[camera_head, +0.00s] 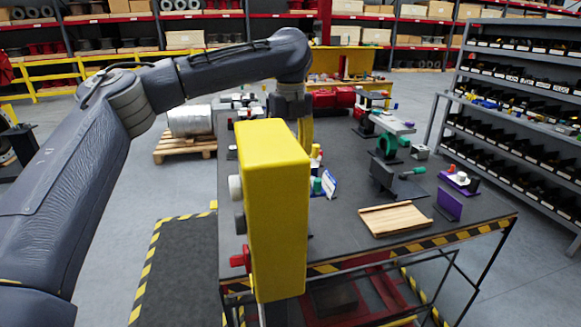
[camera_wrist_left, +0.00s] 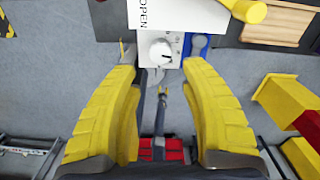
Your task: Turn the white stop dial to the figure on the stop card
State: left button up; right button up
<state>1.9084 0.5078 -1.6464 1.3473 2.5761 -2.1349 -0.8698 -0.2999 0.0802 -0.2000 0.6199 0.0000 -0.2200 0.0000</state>
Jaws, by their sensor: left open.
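In the left wrist view the white stop dial (camera_wrist_left: 161,52) is a round knob with a short dark mark towards its right side, on a white plate with small figures too small to read surely. A larger white panel (camera_wrist_left: 175,14) beside it carries the word OPEN. My left gripper (camera_wrist_left: 161,70) is open, its yellow fingers either side just short of the dial, apart from it. In the head view that gripper is mostly hidden behind a yellow box. A small blue-and-white card (camera_head: 329,184) stands on the table; its writing is unreadable. My right gripper is not in view.
A yellow box (camera_head: 275,210) with white, grey and red knobs fills the foreground and hides part of the table (camera_head: 345,225). A wooden tray (camera_head: 395,218), a purple plate (camera_head: 449,204) and a dark bracket with a green handle (camera_head: 412,172) stand to the right.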

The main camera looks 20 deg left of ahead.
pick_arm(q)
jog(key=shift+r, duration=1.6)
